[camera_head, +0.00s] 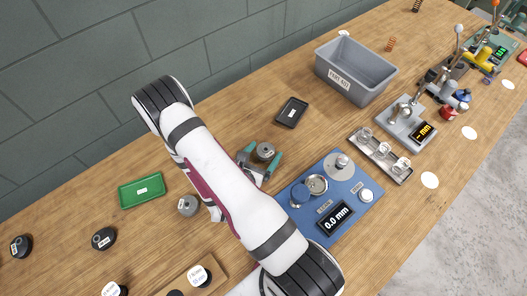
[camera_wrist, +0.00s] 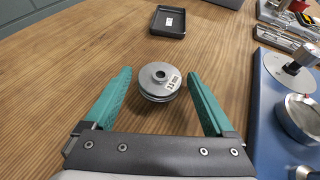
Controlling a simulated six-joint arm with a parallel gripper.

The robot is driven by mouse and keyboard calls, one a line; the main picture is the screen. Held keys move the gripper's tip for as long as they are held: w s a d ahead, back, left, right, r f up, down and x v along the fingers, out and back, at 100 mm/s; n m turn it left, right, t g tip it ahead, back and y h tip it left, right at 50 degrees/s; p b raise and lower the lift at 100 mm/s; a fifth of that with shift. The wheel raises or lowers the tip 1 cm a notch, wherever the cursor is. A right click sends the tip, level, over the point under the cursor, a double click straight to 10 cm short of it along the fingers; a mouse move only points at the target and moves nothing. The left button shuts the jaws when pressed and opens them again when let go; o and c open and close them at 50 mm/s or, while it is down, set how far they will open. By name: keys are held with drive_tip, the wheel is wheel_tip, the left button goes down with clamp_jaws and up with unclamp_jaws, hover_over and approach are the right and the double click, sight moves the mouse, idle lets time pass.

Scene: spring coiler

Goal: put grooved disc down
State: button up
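A grey grooved disc (camera_wrist: 159,82) with a centre hole and a small white label sits between the two green fingers of my gripper (camera_wrist: 158,74). In the wrist view a gap shows on each side of the disc, so the fingers are open and not touching it. The disc appears to rest upright on the wooden table. In the head view the disc (camera_head: 265,151) shows between the fingertips of my gripper (camera_head: 260,157), left of the blue panel. Another similar grey piece (camera_head: 188,206) stands on the table left of my arm, partly beside it.
A small black tray (camera_head: 291,112) lies just behind the disc, and a green tray (camera_head: 142,191) lies at left. The blue panel (camera_head: 345,205) with a 0.0 mm display is close on the right. A grey bin (camera_head: 357,70) stands farther back. Bare wood surrounds the disc.

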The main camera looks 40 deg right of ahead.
drive_tip(key=shift+r, duration=0.15)
drive_tip(key=v, duration=1.1)
drive_tip(key=shift+a+r, duration=0.25)
drive_tip(key=shift+a, duration=0.05)
drive_tip(key=s+d+r+m+g+y, duration=0.25)
drive_tip(key=s+r+m+g, duration=0.8)
drive_tip(key=m, duration=0.75)
drive_tip(key=a+r+m+t+y, duration=0.1)
drive_tip(key=a+r+m+y, duration=0.1)
drive_tip(key=a+m+y, duration=0.1)
drive_tip(key=s+a+r+m+t+y, duration=0.1)
drive_tip(key=a+r+m+t+y, duration=0.1)
drive_tip(key=a+m+y, duration=0.2)
drive_tip(key=s+a+r+m+t+y, duration=0.1)
drive_tip(key=a+r+m+y, duration=0.2)
drive_tip(key=a, duration=0.3)
drive_tip(key=shift+a+r+m+y, duration=0.1)
drive_tip(key=shift+a+m+y, duration=0.3)
drive_tip(key=shift+y, duration=0.35)
drive_tip(key=shift+o, duration=0.5)
